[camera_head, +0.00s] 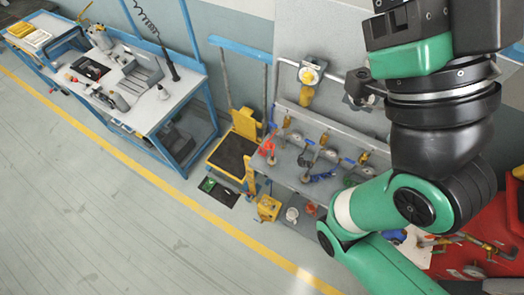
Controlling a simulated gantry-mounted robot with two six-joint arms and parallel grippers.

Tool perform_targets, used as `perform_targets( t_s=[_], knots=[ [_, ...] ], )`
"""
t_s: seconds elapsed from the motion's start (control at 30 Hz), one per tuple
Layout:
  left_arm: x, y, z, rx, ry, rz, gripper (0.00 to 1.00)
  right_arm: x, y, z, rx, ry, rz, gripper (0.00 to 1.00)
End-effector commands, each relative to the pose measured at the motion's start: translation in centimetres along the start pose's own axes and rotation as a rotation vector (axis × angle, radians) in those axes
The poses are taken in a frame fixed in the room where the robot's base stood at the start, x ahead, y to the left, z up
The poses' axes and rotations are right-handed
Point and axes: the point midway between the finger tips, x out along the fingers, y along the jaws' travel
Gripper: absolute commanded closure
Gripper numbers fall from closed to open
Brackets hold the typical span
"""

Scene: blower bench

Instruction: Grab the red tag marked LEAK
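A small red piece (267,148) is at the left end of the pipe-and-valve bench in the middle of the picture. It may be the red tag, but it is too small to read any lettering. Another small red thing (311,208) is lower, under that bench, and its shape is unclear. My green and black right arm fills the right side and hides part of the bench and wall. I see no gripper fingers of this arm. My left arm and gripper are not in the picture.
The valve bench (290,170) carries several blue-handled valves. A workbench with tools (130,110) is at upper left. A red surface (487,225) is lower right.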

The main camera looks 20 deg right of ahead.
Motion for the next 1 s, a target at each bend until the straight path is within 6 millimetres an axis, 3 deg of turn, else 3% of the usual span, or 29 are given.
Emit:
perform_targets(
  t_s=[0.33,0.6,1.0],
  knots=[
    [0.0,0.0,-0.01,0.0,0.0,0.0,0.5,0.0,0.0,0.0,0.0,0.0,0.0,0.44],
    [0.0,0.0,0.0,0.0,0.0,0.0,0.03,0.0,0.01,0.0,0.0,0.0,0.0,0.44],
    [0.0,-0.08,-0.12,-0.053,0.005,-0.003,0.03,0.0,0.01,0.0,0.0,0.0,0.0,0.44]
  ],
)
